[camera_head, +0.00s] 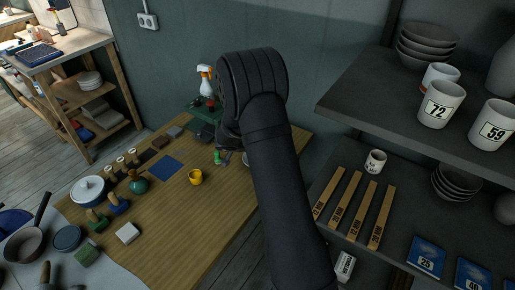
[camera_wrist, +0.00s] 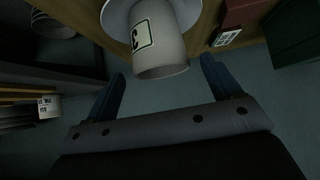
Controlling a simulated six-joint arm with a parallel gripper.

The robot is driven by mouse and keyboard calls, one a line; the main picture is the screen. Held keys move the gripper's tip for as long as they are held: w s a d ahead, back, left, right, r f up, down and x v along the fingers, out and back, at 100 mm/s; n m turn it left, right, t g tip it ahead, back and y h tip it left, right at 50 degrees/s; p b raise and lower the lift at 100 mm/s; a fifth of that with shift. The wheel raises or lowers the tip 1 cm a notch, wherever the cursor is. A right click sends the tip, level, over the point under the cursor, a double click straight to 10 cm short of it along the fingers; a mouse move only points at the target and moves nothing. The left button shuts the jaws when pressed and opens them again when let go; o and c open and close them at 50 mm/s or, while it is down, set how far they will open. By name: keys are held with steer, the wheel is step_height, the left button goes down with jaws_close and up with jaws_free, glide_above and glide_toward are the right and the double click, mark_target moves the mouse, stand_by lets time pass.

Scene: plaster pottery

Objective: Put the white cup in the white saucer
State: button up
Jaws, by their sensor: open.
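The white cup (camera_wrist: 157,38) with a dark-framed label shows at the top of the wrist view. The white saucer (camera_wrist: 114,17) is behind it, and the cup appears to stand in it; the contact is hidden. My gripper (camera_wrist: 162,68) is open, its two blue fingers apart on either side of the cup's near end, with a gap at each side. Nothing is held. In the camera_head view, my dark arm covers most of this spot; only a pale edge (camera_head: 246,160) shows beside it, and I cannot tell if it is cup or saucer.
A yellow cup (camera_head: 195,177) stands on the wooden table (camera_head: 190,222), left of my arm. A spray bottle (camera_head: 205,82) is behind. Shelves (camera_head: 350,105) with labelled cups and bowls (camera_head: 427,40) stand close on the right. A reddish box (camera_wrist: 240,15) is right of the saucer.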

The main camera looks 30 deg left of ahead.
steer(key=v, duration=0.7)
steer(key=shift+s+r, duration=0.3)
steer(key=shift+s, duration=0.05)
steer(key=x, duration=1.1)
steer(key=shift+w+f, duration=0.45)
steer(key=shift+f, duration=0.25)
steer(key=shift+r, duration=0.3)
steer(key=shift+f, duration=0.2)
